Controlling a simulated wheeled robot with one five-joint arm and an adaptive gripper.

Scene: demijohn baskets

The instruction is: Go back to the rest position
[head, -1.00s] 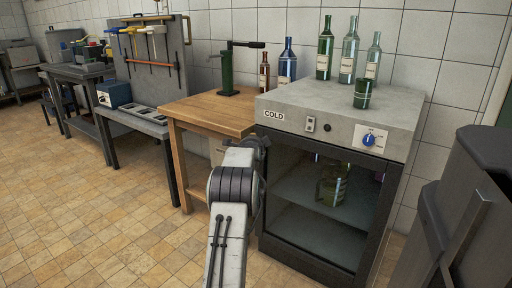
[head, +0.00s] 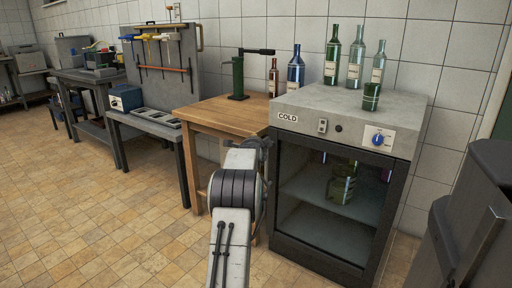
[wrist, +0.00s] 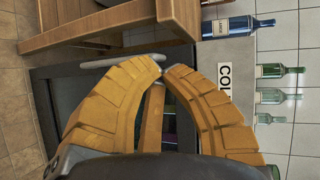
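My arm (head: 234,200) reaches forward in the head view, in front of the cold cabinet's left edge. In the wrist view, my gripper (wrist: 164,69) shows two curved yellow-brown fingers whose tips come together. The cold cabinet (head: 345,108), grey-topped with a "COLD" label and a blue knob, stands ahead to the right. The wrist view, turned sideways, shows the cabinet front (wrist: 60,90) behind the fingers and a thin grey bar (wrist: 115,62) just beyond the tips.
Several bottles (head: 354,63) stand on the cabinet. A green vessel (head: 342,185) is inside it. A wooden table (head: 220,112) with a green press (head: 238,78) stands left of it. A dark bin (head: 470,210) is close on the right. Open tiled floor (head: 90,220) lies on the left.

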